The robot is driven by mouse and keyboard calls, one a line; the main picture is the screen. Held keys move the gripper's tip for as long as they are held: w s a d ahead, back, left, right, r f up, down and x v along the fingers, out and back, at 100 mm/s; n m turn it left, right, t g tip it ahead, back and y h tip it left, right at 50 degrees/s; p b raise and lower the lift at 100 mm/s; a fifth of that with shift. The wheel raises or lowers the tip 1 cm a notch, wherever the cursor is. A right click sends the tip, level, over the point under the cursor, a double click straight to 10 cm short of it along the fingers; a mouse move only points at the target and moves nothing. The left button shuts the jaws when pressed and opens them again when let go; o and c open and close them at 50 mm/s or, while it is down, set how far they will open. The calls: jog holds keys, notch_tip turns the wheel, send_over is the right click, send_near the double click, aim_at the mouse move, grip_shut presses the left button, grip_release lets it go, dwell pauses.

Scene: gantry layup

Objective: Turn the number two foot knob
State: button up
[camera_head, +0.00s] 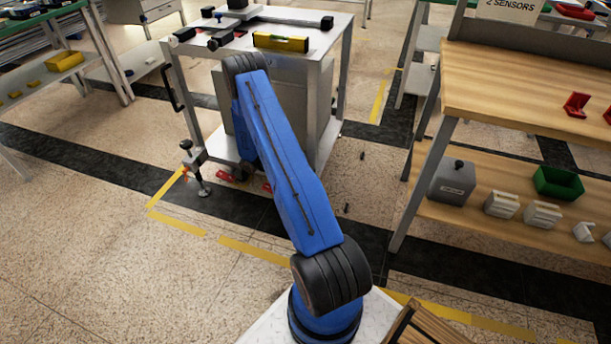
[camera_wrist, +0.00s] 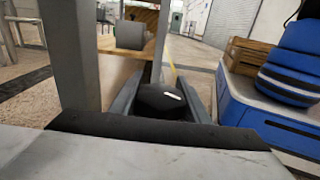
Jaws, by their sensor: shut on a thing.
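In the wrist view my gripper (camera_wrist: 161,92) is shut on a dark rounded knob (camera_wrist: 162,103), which sits between the two grey fingers. No number shows on the knob, so I cannot read which one it is. In the head view the grey gantry stand (camera_head: 334,84) is behind my blue arm.
A grey upright post (camera_wrist: 76,50) stands close on the left in the wrist view. A wooden workbench (camera_head: 520,85) with a lower shelf is at the right in the head view. Small red parts (camera_head: 225,176) are low beside the stand. The floor at left is clear.

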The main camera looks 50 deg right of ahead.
jog(key=o, duration=1)
jog(key=shift+o, duration=0.2)
jog(key=shift+w, duration=0.15)
jog(key=v, duration=1.7)
jog(key=shift+w, duration=0.15)
